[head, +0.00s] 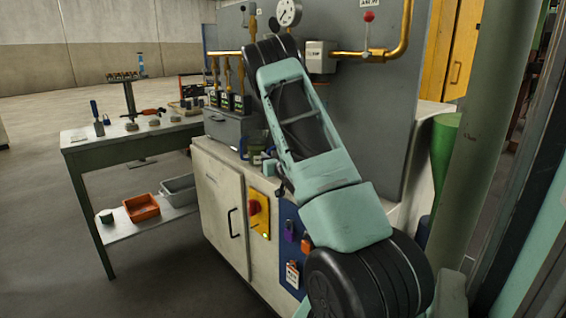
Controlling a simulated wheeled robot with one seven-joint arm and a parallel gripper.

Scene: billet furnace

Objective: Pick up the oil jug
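A small greenish vessel with a blue handle (243,147) stands on the cabinet top, just left of my raised arm. It may be the oil jug, but my arm hides much of it and I cannot be sure. My arm rises across the middle of the head view and covers part of the cabinet and the panel behind. I cannot make out the fingers of my gripper in this view.
The pale cabinet (222,205) carries a grey box (228,127) and a red-yellow switch (257,212). A grey panel with brass pipes (376,56) rises behind. At left, a workbench (130,146) holds tools, with an orange bin (141,207) below. Left floor is clear.

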